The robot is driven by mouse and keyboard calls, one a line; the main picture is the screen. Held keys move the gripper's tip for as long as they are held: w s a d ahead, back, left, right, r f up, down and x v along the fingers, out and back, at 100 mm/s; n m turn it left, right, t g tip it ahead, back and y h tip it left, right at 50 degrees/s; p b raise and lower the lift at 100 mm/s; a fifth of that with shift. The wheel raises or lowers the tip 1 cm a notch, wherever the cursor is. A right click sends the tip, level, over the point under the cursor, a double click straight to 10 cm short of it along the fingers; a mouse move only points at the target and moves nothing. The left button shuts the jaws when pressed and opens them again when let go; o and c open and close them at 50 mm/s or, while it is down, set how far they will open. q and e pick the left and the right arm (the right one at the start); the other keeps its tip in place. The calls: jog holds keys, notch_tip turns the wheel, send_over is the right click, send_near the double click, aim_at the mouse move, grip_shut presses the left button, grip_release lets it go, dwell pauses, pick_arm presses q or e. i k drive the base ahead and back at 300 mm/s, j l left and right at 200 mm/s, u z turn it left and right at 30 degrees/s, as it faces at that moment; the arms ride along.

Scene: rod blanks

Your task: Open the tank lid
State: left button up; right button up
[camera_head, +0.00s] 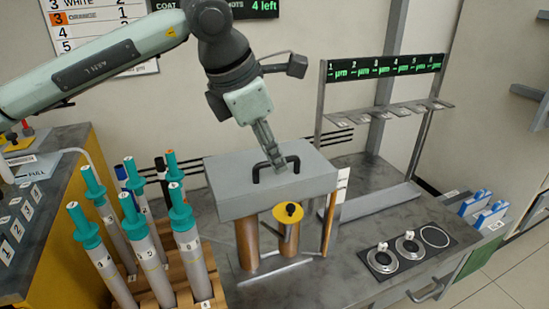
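The tank lid is a flat grey box-shaped cover (230,185) on top of the copper-coloured tank columns (247,245), with a black bar handle (257,172) on its top. My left gripper (277,165) comes down from above, and its fingertips are at the handle. The fingers look close together, but I cannot tell whether they are closed on the bar. The lid appears level and seated. My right gripper is not in view.
Several teal-capped rods (187,245) stand in a wooden rack at the left front. A yellow disc with a black knob (288,212) sits before the tank. A gauge rack (385,66) stands behind right. Round dials (407,247) lie on the right bench top.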

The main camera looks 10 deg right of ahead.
aim_at(240, 183)
jog(key=k, duration=1)
